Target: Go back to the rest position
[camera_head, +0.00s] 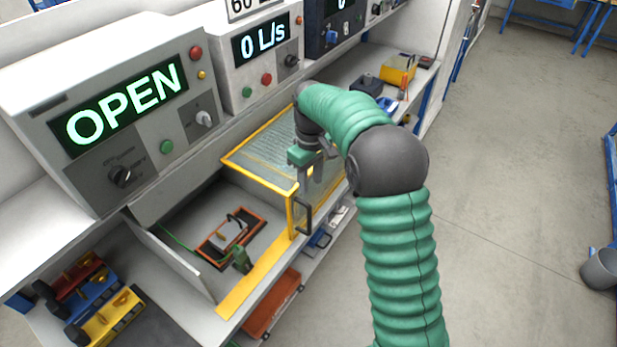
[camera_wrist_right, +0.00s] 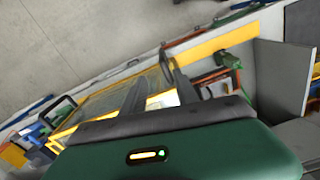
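My right arm comes up from the bottom of the head view and bends over the workbench. My right gripper (camera_head: 308,182) hangs over the front part of a yellow-framed clear cover (camera_head: 262,150). In the right wrist view the two dark fingers of my right gripper (camera_wrist_right: 158,82) stand apart, with nothing visible held between them. I cannot tell whether the gripper touches the cover. My left gripper is not in the head view. The display on the left box (camera_head: 122,100) reads OPEN.
A black handle (camera_head: 303,215) sits on the cover's front. Left of the cover is an open bay with an orange-framed fixture (camera_head: 230,236) and a green clamp (camera_head: 241,260). Control boxes (camera_head: 262,48) line the back. Open floor (camera_head: 510,160) lies to the right.

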